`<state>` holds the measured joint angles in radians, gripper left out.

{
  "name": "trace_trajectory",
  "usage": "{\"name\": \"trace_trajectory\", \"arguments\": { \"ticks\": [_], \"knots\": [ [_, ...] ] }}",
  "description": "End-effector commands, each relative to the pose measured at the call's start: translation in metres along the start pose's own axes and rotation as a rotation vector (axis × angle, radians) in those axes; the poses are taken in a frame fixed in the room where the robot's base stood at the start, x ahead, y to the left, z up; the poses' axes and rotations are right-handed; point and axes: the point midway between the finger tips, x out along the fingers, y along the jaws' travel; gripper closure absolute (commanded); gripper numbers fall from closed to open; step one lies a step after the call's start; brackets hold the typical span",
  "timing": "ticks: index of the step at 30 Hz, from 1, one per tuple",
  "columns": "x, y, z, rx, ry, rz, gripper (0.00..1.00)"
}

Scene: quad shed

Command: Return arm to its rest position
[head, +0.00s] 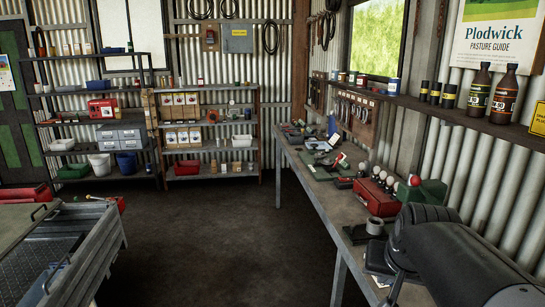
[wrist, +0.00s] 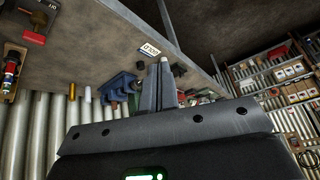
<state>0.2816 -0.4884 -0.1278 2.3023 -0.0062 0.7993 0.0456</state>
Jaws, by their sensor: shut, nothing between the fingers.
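My gripper (wrist: 164,64) shows in the wrist view with its two fingers together and nothing held between them. The wrist picture is tilted, and what looks like the underside of a surface or a bench runs across its top. In the head view my dark arm (head: 455,250) reaches in at the lower right, over the near end of the workbench (head: 322,197). My gripper itself does not show in the head view. No object is in contact with the fingers.
The bench along the right wall holds a red tray (head: 375,197) of round-topped items, a green box (head: 424,190) and a dark ring (head: 375,226). Bottles (head: 504,95) stand on the wall shelf above. A grey vehicle bed (head: 75,255) is at lower left. The middle floor (head: 220,240) is clear.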

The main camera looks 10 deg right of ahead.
Motion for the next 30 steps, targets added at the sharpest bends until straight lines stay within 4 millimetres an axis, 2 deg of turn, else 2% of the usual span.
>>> {"name": "trace_trajectory", "arguments": {
  "ticks": [1,4,6,9,12,16,30],
  "knots": [
    [-0.007,-0.025,0.02,-0.075,-0.005,-0.035,1.0],
    [-0.015,-0.059,0.059,-0.207,-0.022,-0.083,1.0],
    [-0.02,-0.075,0.082,-0.282,-0.031,-0.108,1.0],
    [-0.024,-0.088,0.107,-0.359,-0.04,-0.131,1.0],
    [-0.026,-0.094,0.121,-0.403,-0.045,-0.141,1.0],
    [-0.027,-0.096,0.126,-0.419,-0.048,-0.145,1.0],
    [-0.027,-0.095,0.125,-0.415,-0.047,-0.144,1.0]
  ]
}}
